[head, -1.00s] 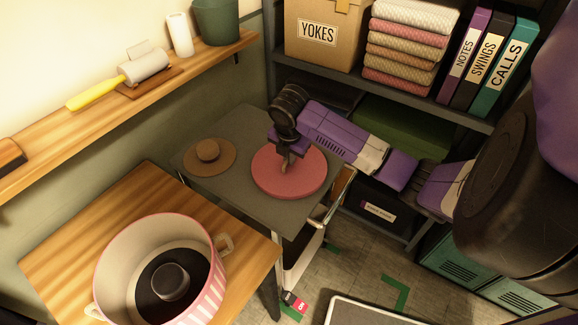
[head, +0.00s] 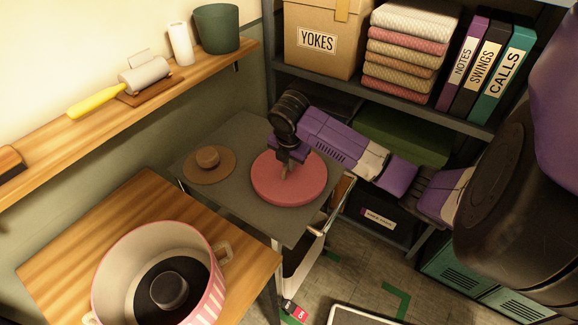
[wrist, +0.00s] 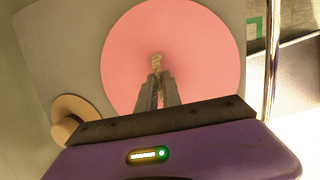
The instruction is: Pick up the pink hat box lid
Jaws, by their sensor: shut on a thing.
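The pink hat box lid (head: 311,182) is a round flat disc on the grey table (head: 232,140). My gripper (head: 287,168) comes down over its middle. In the wrist view the fingers (wrist: 157,80) are shut on a small tan grip at the centre of the pink lid (wrist: 205,50). The lid looks level and at or very near the tabletop; I cannot tell a gap beneath it. The pink-and-white striped hat box (head: 212,290) stands open on the wooden table, with a dark hat (head: 168,290) inside.
A brown hat (head: 208,174) lies left of the lid. The wooden table (head: 150,205) stands nearer. Behind are shelves with a YOKES box (head: 318,62), folded cloths (head: 400,55) and binders (head: 485,60). A wall shelf (head: 60,145) runs at the left.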

